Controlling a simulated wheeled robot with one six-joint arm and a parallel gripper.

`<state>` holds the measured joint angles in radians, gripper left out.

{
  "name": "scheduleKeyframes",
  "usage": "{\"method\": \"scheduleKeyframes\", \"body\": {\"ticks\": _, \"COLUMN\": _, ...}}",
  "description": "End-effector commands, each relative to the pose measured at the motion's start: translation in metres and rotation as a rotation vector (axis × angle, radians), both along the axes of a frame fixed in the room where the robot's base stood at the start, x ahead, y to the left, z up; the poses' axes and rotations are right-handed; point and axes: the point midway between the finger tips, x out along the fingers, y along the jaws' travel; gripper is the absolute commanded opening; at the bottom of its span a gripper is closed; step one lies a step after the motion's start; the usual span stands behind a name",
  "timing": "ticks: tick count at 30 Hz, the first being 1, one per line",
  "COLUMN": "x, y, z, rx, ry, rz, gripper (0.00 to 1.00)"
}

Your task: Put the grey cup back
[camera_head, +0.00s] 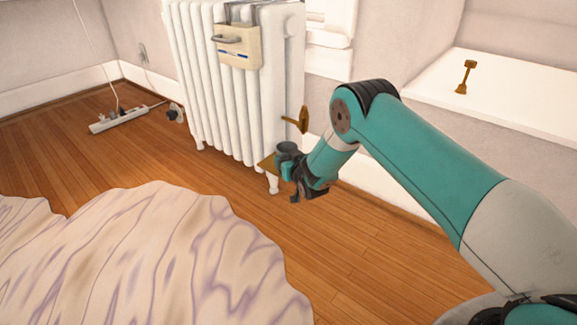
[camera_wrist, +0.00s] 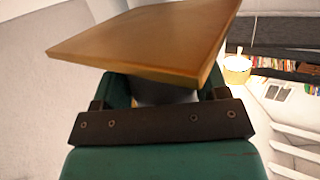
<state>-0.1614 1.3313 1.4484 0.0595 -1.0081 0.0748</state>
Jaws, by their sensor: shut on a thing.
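The grey cup (camera_head: 287,147) is held upright, or nearly so, in my gripper (camera_head: 290,166), low in front of the right end of the radiator. In the wrist view, a small part of the grey cup (camera_wrist: 160,94) shows between the teal fingers of my gripper (camera_wrist: 165,101), which is shut on it. A flat brown wooden board (camera_wrist: 150,42) lies just past the fingers and hides much of the cup. The board's corner (camera_head: 267,162) also shows left of the cup in the head view. I cannot tell whether cup and board touch.
A white radiator (camera_head: 222,85) with a cream box (camera_head: 237,48) hung on it stands behind. A crumpled pale cloth (camera_head: 150,255) covers the left foreground. A white ledge (camera_head: 510,100) carries a small golden object (camera_head: 466,77).

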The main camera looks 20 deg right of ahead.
Motion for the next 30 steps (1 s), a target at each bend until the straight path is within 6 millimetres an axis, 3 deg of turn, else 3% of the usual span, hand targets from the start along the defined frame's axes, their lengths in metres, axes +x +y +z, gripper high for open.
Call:
{"method": "scheduleKeyframes", "body": {"ticks": 11, "x": 0.0, "y": 0.0, "z": -0.007, "rx": 0.0, "ry": -0.002, "rz": 0.0, "gripper": 0.42}}
{"method": "scheduleKeyframes", "body": {"ticks": 12, "x": 0.0, "y": 0.0, "z": -0.006, "rx": 0.0, "ry": -0.001, "rz": 0.0, "gripper": 0.74}}
{"method": "scheduleKeyframes", "body": {"ticks": 15, "x": 0.0, "y": 0.0, "z": -0.006, "rx": 0.0, "ry": -0.001, "rz": 0.0, "gripper": 0.93}}
{"method": "scheduleKeyframes", "body": {"ticks": 25, "x": 0.0, "y": 0.0, "z": -0.001, "rx": 0.0, "ry": -0.001, "rz": 0.0, "gripper": 0.93}}
{"method": "scheduleKeyframes", "body": {"ticks": 30, "x": -0.019, "y": -0.002, "z": 0.006, "rx": -0.002, "ry": 0.004, "rz": -0.001, "gripper": 0.93}}
